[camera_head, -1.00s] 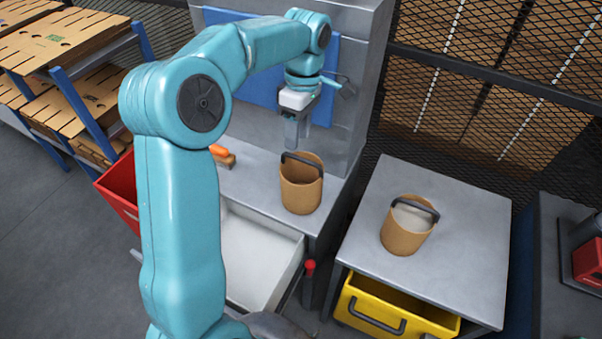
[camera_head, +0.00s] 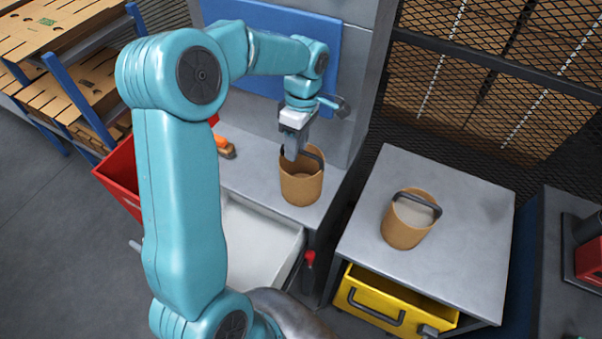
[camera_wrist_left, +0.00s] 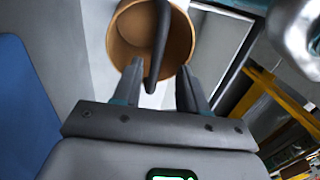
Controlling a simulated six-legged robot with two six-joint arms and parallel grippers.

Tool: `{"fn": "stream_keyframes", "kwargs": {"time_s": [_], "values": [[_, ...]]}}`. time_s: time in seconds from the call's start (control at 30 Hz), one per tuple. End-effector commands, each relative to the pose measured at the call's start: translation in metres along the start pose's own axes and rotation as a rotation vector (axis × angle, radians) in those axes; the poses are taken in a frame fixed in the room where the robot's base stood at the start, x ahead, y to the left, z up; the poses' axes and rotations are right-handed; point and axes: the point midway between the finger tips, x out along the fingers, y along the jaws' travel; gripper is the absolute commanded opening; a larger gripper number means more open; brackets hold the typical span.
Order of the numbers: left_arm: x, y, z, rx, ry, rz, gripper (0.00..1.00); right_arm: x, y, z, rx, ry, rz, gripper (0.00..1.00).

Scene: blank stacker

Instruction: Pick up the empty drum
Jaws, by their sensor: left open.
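The empty drum (camera_head: 300,190) is a tan open bucket with a dark arched handle, standing upright on the grey machine ledge in the head view. Its inside looks bare in the left wrist view (camera_wrist_left: 132,28). My left gripper (camera_head: 292,151) is open and pointing down at the drum's handle. In the left wrist view the dark handle (camera_wrist_left: 160,45) runs between the two spread fingers (camera_wrist_left: 158,78), with one finger on each side. I cannot tell whether either finger touches it. My right gripper is not in view.
A second tan drum (camera_head: 405,228) with pale grey contents stands on the metal table (camera_head: 465,245) at right. A yellow drawer (camera_head: 385,305) is under that table. An open white drawer (camera_head: 262,240) lies below the ledge. An orange-handled tool (camera_head: 225,147) lies left of the empty drum.

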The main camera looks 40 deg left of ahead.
Motion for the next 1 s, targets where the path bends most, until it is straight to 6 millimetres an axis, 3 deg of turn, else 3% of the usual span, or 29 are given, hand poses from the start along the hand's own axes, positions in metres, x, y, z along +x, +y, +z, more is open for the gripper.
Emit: {"fn": "stream_keyframes", "kwargs": {"time_s": [0.23,0.5,0.57,0.63,0.67,1.0], "values": [[0.036,0.003,0.001,0.000,0.000,-0.004,0.42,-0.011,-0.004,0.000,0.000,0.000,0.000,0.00],[0.041,0.005,0.001,0.000,0.000,-0.001,0.42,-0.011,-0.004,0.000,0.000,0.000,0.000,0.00],[0.041,0.005,0.001,0.000,0.000,-0.001,0.26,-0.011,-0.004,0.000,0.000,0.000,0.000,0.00],[0.041,0.005,0.001,0.000,0.000,-0.001,0.03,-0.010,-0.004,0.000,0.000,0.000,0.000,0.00],[0.041,0.005,0.001,0.000,0.000,-0.001,0.00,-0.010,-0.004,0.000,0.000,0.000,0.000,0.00],[0.040,0.005,0.001,0.000,0.000,-0.001,0.00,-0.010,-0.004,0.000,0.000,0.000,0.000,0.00]]}}
